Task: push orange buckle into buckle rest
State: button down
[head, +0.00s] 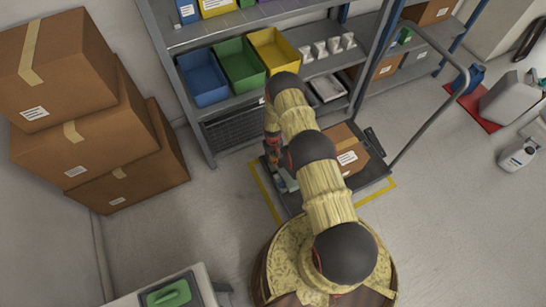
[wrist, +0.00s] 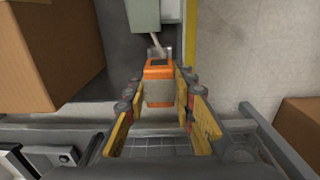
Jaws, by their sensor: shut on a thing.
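The orange buckle (wrist: 159,69) shows in the middle of the wrist view, with a grey part at its lower end. My gripper (wrist: 161,92) is shut on it, with yellow-padded fingers on its left and right sides. A thin pale strap or stalk (wrist: 157,43) runs from the buckle's top end toward a grey-green block (wrist: 157,15). A small dark grey bracket sits around the buckle's upper end; I cannot tell whether it is the buckle rest or whether the buckle touches it.
A cardboard box (head: 343,150) sits on the platform trolley (head: 371,180), close to my gripper's left in the wrist view (wrist: 45,50). A shelf rack with blue (head: 204,79), green and yellow bins stands behind. Stacked boxes (head: 90,130) stand at left. The floor between is clear.

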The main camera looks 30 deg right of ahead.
jog(key=shift+f, duration=2.05)
jog(key=c, duration=1.4)
grip_release()
notch_tip(320, 180, up, 12)
jog(key=shift+f, duration=0.1)
